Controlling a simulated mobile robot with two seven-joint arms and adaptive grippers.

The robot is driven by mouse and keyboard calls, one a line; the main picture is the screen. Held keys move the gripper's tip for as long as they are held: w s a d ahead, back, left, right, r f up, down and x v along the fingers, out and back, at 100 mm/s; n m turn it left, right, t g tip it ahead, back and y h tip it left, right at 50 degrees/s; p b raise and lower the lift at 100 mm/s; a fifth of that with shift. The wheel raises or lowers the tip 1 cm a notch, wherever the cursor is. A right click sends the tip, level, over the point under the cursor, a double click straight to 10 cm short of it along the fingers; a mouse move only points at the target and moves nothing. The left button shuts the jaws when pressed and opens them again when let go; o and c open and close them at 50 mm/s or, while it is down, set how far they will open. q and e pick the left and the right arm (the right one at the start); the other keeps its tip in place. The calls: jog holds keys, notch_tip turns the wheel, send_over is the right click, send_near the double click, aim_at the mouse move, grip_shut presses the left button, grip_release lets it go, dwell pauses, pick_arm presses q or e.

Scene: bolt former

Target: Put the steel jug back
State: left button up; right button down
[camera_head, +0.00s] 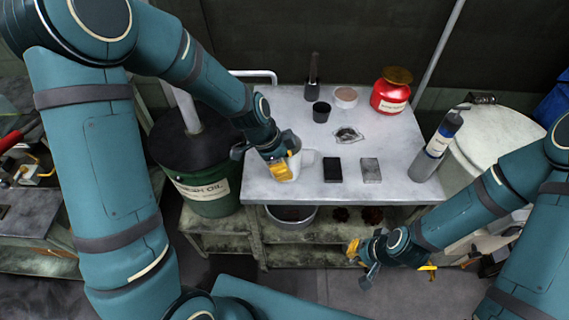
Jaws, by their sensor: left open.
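A pale grey jug with a handle (308,158), which looks like the steel jug, stands at the left front of the metal tabletop (400,145). My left gripper (279,171) is open at the jug's left front side, its yellow-padded finger in front of the jug. The gripper hides much of the jug, and I cannot tell whether they touch. My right gripper (360,262) hangs low in front of the table, away from the jug, with nothing visible in it. I cannot tell its jaw state.
Two small dark and grey blocks (371,170) lie right of the jug. A grey bottle (436,148) stands at the right edge. A green oil drum (205,190) stands left of the table.

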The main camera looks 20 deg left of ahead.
pick_arm(q)
jog(key=shift+r, duration=0.1)
jog(key=shift+a+r, duration=0.1)
jog(key=shift+r, duration=0.25)
jog(key=p+v, duration=0.2)
jog(key=v, duration=0.9)
jog(key=shift+s+a+r, duration=0.1)
jog(key=shift+r, duration=0.05)
